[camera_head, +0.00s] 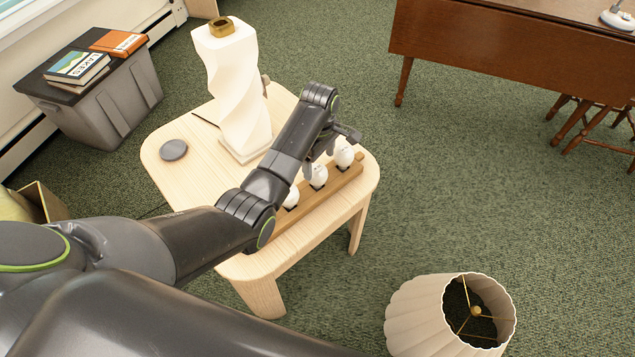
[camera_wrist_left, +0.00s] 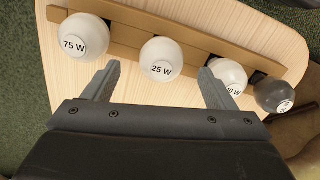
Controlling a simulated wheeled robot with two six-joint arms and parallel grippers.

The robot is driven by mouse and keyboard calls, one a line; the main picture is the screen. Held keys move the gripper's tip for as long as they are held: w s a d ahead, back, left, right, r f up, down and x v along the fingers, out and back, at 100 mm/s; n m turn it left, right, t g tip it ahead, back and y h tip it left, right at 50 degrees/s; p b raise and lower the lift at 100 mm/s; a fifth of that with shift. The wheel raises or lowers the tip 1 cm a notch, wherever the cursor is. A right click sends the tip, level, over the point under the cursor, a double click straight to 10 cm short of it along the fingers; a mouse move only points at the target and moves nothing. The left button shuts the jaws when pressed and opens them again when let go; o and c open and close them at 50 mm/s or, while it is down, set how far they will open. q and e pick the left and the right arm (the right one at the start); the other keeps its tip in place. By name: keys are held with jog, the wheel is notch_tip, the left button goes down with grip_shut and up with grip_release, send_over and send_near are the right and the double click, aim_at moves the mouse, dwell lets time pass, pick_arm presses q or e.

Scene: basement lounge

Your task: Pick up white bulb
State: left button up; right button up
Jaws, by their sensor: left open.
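Several round bulbs sit in a row on a wooden strip (camera_head: 330,188) on a pale wooden table. In the left wrist view, white bulbs marked "75 W" (camera_wrist_left: 83,36), "25 W" (camera_wrist_left: 161,59) and one with a partly hidden "0 W" label (camera_wrist_left: 229,76) stand beside a dark grey bulb (camera_wrist_left: 273,95). The head view shows three white bulbs (camera_head: 344,155); my arm hides the grey one. My left gripper (camera_wrist_left: 158,70) is open and empty, its fingers either side of the 25 W bulb in the picture. Contact cannot be told. My right gripper is out of view.
A tall white twisted lamp base (camera_head: 236,90) and a dark round disc (camera_head: 173,150) stand on the table (camera_head: 165,180). A lampshade (camera_head: 430,320) lies on the green carpet. A grey bin (camera_head: 105,105) with books is at left, a brown table (camera_head: 480,50) at back right.

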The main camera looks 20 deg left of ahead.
aim_at(318, 168)
pick_arm(q)
notch_tip(318, 168, down, 3)
jog(key=shift+a+f, duration=0.1)
jog(key=shift+f, duration=0.05)
jog(key=f, duration=0.1)
jog(key=f+b, duration=0.1)
jog(key=f, duration=0.1)
jog(key=shift+a+f+b, duration=0.25)
jog(key=shift+a+b, duration=0.05)
jog(key=shift+f, duration=0.5)
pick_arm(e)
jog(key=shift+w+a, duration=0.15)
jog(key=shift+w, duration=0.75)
pick_arm(q)
jog(key=c, duration=1)
